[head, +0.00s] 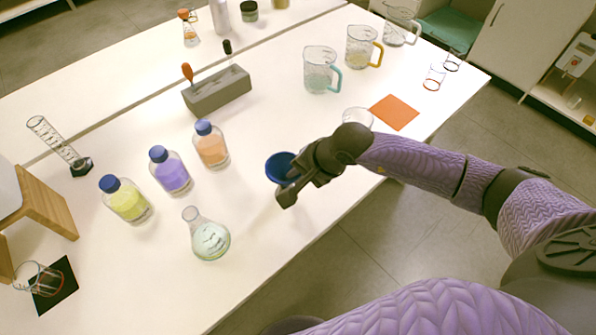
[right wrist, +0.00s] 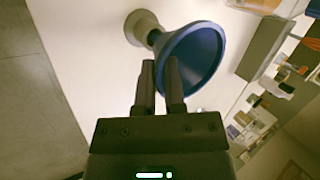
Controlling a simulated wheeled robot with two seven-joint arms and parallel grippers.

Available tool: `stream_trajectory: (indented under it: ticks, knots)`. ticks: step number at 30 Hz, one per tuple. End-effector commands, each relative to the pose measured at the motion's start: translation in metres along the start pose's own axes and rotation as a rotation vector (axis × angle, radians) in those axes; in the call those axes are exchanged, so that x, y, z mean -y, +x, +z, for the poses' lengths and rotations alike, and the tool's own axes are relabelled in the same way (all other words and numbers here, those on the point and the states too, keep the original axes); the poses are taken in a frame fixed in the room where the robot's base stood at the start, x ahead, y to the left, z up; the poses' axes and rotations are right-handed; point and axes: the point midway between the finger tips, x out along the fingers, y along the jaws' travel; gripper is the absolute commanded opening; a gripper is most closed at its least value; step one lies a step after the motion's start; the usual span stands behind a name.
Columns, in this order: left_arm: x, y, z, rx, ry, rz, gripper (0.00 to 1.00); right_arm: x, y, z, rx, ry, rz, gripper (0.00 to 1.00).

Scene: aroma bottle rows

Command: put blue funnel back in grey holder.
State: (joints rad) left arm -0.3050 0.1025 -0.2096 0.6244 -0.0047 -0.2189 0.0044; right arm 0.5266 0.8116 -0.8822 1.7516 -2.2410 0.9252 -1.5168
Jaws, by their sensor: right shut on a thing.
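The blue funnel (head: 280,166) is held above the white table near its front edge. My right gripper (head: 291,184) is shut on the funnel's rim side. In the right wrist view, the funnel (right wrist: 205,50) has its wide mouth toward the camera, beyond my fingertips (right wrist: 160,82). The grey holder (head: 217,94) is a long block behind and left of the funnel. An orange-handled tool (head: 187,72) stands in its left end. The holder seems to show at the right of the wrist view (right wrist: 262,48). My left gripper is not in view.
Blue-capped bottles, yellow (head: 127,203), purple (head: 172,174) and orange (head: 211,148), stand in a row left of the funnel. A flask (head: 210,241) stands in front. A glass beaker (head: 357,118) and orange mat (head: 394,112) lie to the right. Table between holder and funnel is clear.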

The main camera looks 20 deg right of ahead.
Motion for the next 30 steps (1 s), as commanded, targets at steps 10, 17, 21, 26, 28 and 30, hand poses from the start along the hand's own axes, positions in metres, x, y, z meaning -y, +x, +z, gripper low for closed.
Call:
stream_trajectory:
  ticks: [10, 17, 21, 26, 28, 30]
  knots:
    - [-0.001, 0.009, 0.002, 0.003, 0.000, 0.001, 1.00, -0.005, 0.008, -0.001, 0.000, 0.000, 0.000, 0.00]
    - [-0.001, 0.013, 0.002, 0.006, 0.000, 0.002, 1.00, -0.008, 0.013, -0.001, 0.000, 0.000, 0.000, 0.00]
    - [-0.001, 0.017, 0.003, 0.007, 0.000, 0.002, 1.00, -0.010, 0.016, -0.001, 0.000, 0.000, 0.000, 0.00]
    - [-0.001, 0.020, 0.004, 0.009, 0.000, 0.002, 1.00, -0.012, 0.020, -0.002, 0.000, 0.000, 0.000, 0.00]
    - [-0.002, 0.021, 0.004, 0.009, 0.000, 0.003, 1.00, -0.013, 0.021, -0.002, 0.000, 0.000, 0.000, 0.00]
    - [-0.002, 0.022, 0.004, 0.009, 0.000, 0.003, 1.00, -0.013, 0.022, -0.002, 0.000, 0.000, 0.000, 0.17]
